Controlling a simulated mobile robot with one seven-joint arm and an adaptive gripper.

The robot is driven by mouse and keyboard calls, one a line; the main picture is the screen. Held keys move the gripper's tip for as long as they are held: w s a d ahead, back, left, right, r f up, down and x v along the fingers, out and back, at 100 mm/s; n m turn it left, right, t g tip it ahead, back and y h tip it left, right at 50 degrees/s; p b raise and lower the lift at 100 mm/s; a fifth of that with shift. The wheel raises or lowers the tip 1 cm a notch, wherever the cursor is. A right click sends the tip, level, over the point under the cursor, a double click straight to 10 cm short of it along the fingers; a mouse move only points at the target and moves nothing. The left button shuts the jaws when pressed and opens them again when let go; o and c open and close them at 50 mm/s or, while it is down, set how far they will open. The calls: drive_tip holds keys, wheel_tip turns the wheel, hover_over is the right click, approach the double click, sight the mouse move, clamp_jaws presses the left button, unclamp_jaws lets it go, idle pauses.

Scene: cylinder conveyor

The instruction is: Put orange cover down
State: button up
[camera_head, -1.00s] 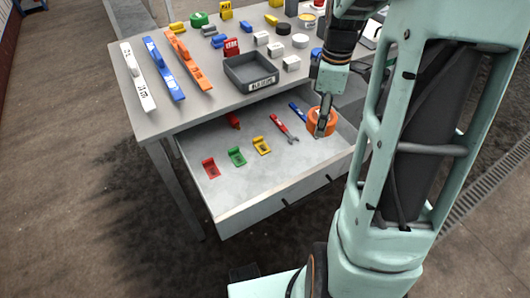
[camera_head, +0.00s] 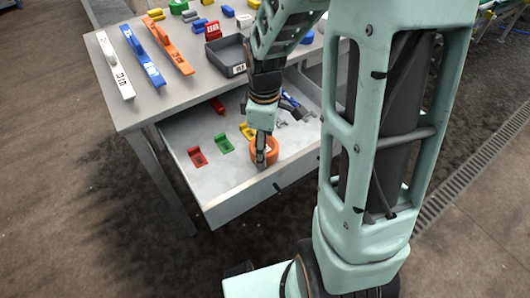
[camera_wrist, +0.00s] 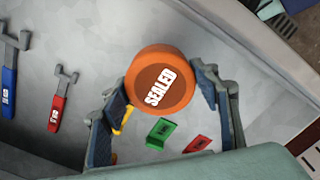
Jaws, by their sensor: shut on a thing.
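In the wrist view the two fingers (camera_wrist: 165,98) lie on either side of the cover. I cannot tell whether the cover's underside touches the drawer floor.
Red (camera_head: 197,157), green (camera_head: 222,144) and yellow (camera_head: 246,131) clips lie left of the cover. Red (camera_wrist: 58,100) and blue (camera_wrist: 10,80) wrenches lie beyond it. A dark tray (camera_head: 226,62) sits on the tabletop.

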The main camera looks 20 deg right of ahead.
drive_tip(key=shift+f, duration=1.15)
drive_tip(key=shift+f+b, duration=0.2)
drive_tip(key=shift+b, duration=0.1)
drive_tip(key=o, duration=1.1)
drive_tip(key=shift+r, duration=0.15)
wheel_tip(320, 180, up, 12)
drive_tip(key=p, duration=0.3)
drive_tip(key=shift+r+p, duration=0.1)
drive_tip(key=shift+p, duration=0.3)
drive_tip(key=shift+w, duration=0.1)
